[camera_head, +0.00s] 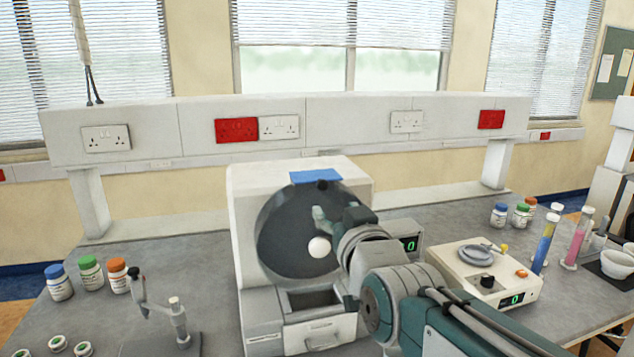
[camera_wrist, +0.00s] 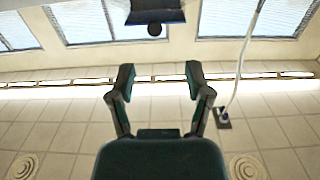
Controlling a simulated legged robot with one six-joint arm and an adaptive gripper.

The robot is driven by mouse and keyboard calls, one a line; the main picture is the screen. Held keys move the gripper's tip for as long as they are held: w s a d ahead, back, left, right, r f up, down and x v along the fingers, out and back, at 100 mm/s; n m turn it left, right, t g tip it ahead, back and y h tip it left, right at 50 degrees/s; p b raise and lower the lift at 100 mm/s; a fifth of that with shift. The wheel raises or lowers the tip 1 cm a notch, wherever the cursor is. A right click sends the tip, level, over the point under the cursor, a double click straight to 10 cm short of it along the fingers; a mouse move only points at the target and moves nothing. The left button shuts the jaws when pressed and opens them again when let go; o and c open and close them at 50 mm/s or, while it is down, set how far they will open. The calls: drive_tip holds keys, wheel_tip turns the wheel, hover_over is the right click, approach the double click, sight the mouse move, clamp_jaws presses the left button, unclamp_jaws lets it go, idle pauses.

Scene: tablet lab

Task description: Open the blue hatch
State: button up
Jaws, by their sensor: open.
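The blue hatch (camera_head: 315,176) is a small flat panel on top of the white machine (camera_head: 355,178), above its round dark drum face (camera_head: 285,235). My wrist partly hides the machine's right side.
A white ball (camera_head: 319,247) shows before the drum, above an open tray recess (camera_head: 312,299). A dispenser stand (camera_head: 160,315) and capped bottles (camera_head: 90,276) stand left. A balance-like device (camera_head: 484,275) and coloured tubes (camera_head: 545,243) stand right. The wall trunking (camera_head: 350,118) runs behind.

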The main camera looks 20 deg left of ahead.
sight(324, 187)
drive_tip(key=x, duration=1)
drive_tip(key=shift+w, duration=0.1)
drive_tip(key=shift+w+d, duration=0.1)
drive_tip(key=shift+d, duration=0.45)
drive_tip(key=shift+c, duration=0.7)
drive_tip(key=shift+a, duration=0.15)
clamp_jaws()
